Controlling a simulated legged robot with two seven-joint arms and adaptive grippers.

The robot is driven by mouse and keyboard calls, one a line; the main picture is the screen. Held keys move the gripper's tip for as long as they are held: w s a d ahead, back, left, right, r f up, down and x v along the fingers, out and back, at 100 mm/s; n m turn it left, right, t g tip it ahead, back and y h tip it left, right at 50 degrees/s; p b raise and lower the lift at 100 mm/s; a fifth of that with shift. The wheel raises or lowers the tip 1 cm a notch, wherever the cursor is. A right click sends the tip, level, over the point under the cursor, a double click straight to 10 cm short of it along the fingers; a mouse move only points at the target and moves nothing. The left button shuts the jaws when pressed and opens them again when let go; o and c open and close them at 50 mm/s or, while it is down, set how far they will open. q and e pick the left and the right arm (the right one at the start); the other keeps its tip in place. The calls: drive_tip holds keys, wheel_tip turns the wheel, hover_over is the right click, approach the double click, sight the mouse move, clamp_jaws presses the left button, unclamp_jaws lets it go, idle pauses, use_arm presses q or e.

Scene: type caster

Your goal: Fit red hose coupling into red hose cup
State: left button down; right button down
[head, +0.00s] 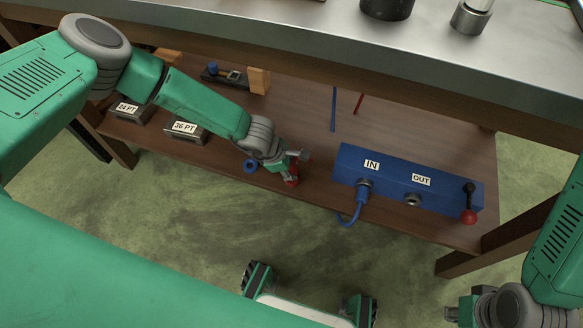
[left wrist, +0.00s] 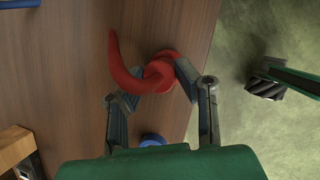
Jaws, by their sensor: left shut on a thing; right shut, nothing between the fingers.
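My left gripper (head: 291,166) is low over the front part of the lower wooden shelf. In the left wrist view its two fingers (left wrist: 168,80) are closed on the red hose coupling (left wrist: 158,69), from which a curved red hose (left wrist: 122,66) runs out. Red also shows below the gripper in the head view (head: 291,182). A round red part (left wrist: 168,56), possibly the red hose cup, shows just beyond the coupling; I cannot tell whether they are joined or only overlap. My right gripper (head: 453,313) is shut and empty at the lower right, away from the shelf.
A blue ring-shaped cup (head: 250,166) sits left of my left gripper. Labelled trays (head: 185,132) stand left. The metal tabletop (head: 300,30) overhangs.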

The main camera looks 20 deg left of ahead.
use_arm(q)
drive_tip(key=shift+f, duration=0.2)
drive_tip(key=c, duration=1.1)
unclamp_jaws()
drive_tip(key=shift+c, duration=0.2)
drive_tip(key=v, duration=1.2)
drive_tip(key=shift+f, duration=0.1)
